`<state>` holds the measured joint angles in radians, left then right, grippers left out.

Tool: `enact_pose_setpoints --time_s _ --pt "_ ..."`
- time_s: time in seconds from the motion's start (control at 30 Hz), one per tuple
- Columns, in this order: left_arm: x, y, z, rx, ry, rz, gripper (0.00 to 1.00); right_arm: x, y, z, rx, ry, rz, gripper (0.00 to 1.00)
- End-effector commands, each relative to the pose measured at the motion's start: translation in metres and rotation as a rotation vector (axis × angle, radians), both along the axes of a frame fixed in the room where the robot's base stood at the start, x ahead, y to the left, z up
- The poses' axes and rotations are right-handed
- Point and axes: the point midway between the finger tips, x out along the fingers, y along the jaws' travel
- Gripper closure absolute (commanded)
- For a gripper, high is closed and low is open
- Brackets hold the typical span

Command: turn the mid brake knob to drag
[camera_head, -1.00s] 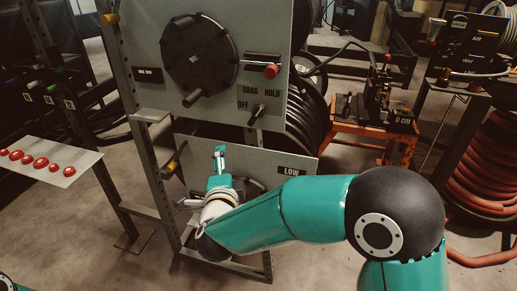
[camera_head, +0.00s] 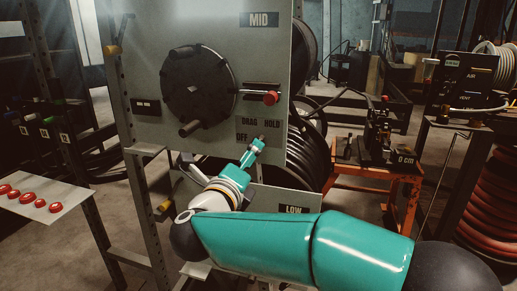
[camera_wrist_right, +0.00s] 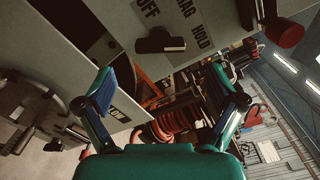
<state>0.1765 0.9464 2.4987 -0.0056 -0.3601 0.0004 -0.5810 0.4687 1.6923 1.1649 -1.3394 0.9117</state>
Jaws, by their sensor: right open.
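The mid brake knob (camera_wrist_right: 160,42) is a black bar handle on the grey MID panel (camera_head: 230,30). In the right wrist view it sits below the OFF, DRAG and HOLD labels, ahead of the fingers. I cannot tell which label it points to. In the head view it is mostly hidden behind a fingertip, with a dark part (camera_head: 262,137) showing. My right gripper (camera_wrist_right: 172,95) is open and empty, its two fingers spread apart, with the knob beyond them and not touched as far as I see. In the head view it is below the labels (camera_head: 222,153). My left gripper is not in view.
A red-tipped lever (camera_head: 271,98) sticks out just above the labels. A large black wheel with a handle (camera_head: 198,88) is at left on the panel. The LOW panel (camera_head: 270,200) is below.

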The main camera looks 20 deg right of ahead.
Motion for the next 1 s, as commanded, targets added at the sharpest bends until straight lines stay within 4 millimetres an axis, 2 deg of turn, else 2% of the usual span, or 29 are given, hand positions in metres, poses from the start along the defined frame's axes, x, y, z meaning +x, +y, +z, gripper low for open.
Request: enact_pose_setpoints --time_s 0.1,0.33,0.5,0.77,0.8,1.0 --pt "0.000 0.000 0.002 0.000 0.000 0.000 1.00 0.022 -0.016 0.000 0.000 0.002 -0.004 0.06" --pt "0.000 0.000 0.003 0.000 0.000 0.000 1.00 0.050 -0.034 -0.001 -0.001 0.002 -0.002 0.06" --pt "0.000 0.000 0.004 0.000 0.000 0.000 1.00 0.058 -0.039 0.000 -0.002 0.002 0.000 0.06" --pt "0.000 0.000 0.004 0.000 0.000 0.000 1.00 0.058 -0.040 0.000 -0.002 0.001 0.001 0.06" --pt "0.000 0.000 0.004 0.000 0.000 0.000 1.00 0.058 -0.040 0.000 -0.002 0.001 0.001 0.08" --pt "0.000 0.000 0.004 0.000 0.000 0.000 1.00 0.058 -0.040 0.000 -0.002 0.001 0.000 0.41"
